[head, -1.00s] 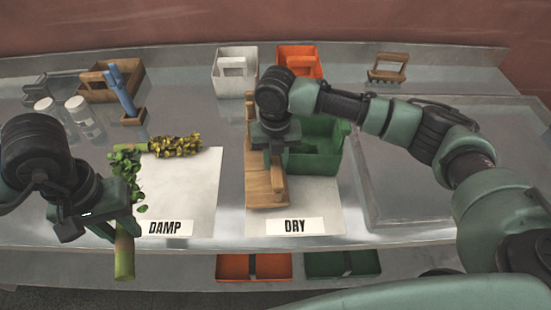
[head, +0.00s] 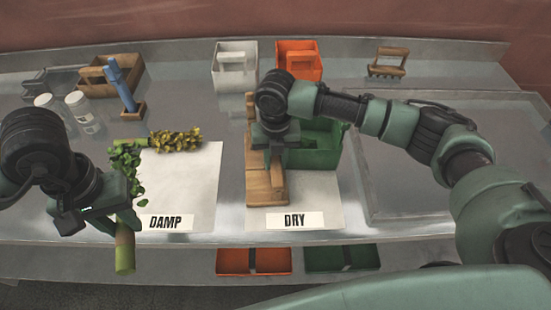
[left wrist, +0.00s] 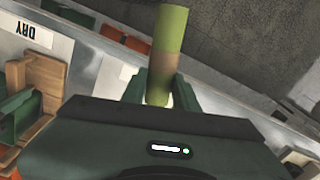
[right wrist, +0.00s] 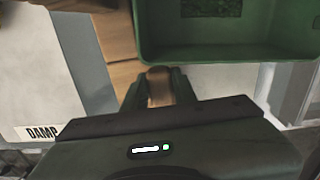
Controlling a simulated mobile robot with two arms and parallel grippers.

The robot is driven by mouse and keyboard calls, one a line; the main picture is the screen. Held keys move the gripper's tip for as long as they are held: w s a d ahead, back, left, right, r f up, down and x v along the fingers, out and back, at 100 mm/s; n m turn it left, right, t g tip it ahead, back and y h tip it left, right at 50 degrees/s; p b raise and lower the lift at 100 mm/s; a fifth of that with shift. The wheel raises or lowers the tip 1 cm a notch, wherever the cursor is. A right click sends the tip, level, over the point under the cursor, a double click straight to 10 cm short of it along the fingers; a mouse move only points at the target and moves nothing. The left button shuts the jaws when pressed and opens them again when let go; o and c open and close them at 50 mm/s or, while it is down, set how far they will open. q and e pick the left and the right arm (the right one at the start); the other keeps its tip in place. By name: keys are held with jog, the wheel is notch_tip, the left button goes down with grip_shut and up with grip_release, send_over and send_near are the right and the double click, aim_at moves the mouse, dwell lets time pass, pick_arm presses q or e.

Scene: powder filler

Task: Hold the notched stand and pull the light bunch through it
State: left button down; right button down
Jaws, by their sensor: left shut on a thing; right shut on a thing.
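A bunch with green leaves (head: 125,165) and a thick green-brown stem (head: 124,252) is in my left gripper (head: 120,210), left of the DAMP sheet. The stem hangs past the counter's front edge; it also shows between the fingers in the left wrist view (left wrist: 170,40). The wooden notched stand (head: 265,190) rests on the DRY sheet. My right gripper (head: 275,165) is shut on it, with wood (right wrist: 160,85) between its fingers in the right wrist view. My gripper hides the notch. The held bunch is well left of the stand, apart from it.
A yellow-leaved bunch (head: 175,141) lies across the top of the DAMP sheet (head: 190,190). White (head: 232,75) and orange (head: 300,62) crates, a wooden tote (head: 97,92) and jars (head: 80,110) stand further back.

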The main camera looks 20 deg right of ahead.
pick_arm(q)
jog(key=shift+r, duration=0.25)
pick_arm(e)
jog(key=shift+s+f, duration=0.1)
jog(key=shift+f, duration=0.15)
dwell(0.3)
jog(key=c, duration=1)
grip_release()
jog(key=shift+c, duration=0.2)
grip_shut()
jog(key=shift+r, duration=0.1)
grip_release()
